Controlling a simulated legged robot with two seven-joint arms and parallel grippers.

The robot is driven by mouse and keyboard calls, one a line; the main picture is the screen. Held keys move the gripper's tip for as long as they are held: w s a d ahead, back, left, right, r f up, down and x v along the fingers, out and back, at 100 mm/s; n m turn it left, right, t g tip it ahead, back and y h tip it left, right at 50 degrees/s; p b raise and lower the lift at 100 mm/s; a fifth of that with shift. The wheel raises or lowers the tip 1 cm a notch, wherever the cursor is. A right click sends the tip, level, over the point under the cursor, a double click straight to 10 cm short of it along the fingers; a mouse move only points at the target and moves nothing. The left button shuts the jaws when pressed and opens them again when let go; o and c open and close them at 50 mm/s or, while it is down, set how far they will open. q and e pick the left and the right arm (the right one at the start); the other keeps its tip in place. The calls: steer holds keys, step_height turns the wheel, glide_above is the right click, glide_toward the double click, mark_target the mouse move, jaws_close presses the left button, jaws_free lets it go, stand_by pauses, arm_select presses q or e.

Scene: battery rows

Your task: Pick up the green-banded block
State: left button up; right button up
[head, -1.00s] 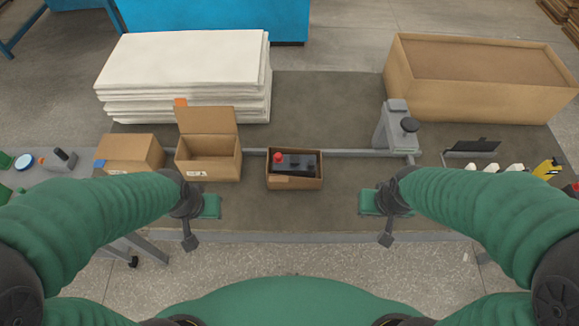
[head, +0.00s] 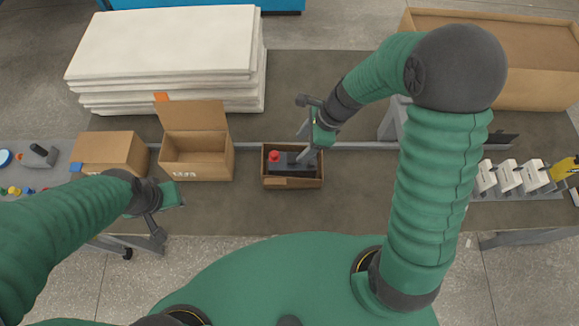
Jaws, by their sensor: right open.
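I cannot make out a green band on any block. A small open cardboard box (head: 292,183) on the table's middle holds a dark grey block (head: 290,168) with a red knob (head: 274,155). My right gripper (head: 309,150) is open, its tip at the right side of this box, over the dark block; whether it touches is unclear. My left gripper (head: 165,207) hangs over the front left table edge, away from the blocks; its jaws are too small to read. White blocks (head: 506,176) stand in a row at the right, their bands unclear.
An open-flap carton (head: 198,165) and a closed carton (head: 120,155) stand left of the small box. A white stack of sheets (head: 165,50) is behind them. A large brown box (head: 520,88) is at back right. A yellow tool (head: 564,169) lies far right.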

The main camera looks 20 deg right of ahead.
mark_target(294, 157)
steer(key=f, duration=0.1)
steer(key=w+f, duration=0.1)
steer(key=f, duration=0.1)
steer(key=shift+w+a, duration=0.2)
steer(key=shift+w, duration=0.1)
steer(key=f, duration=0.3)
steer(key=s+f, duration=0.1)
steer(key=shift+a+f, duration=0.2)
steer(key=shift+a, duration=0.2)
steer(key=shift+w+a+f, duration=0.2)
steer(key=shift+w+a, duration=0.1)
steer(key=shift+w, duration=0.05)
steer(key=shift+a, duration=0.15)
steer(key=shift+c, duration=1.4)
steer(key=shift+s+d+r, duration=0.1)
steer(key=shift+d, duration=0.1)
steer(key=c, duration=0.7)
jaws_close()
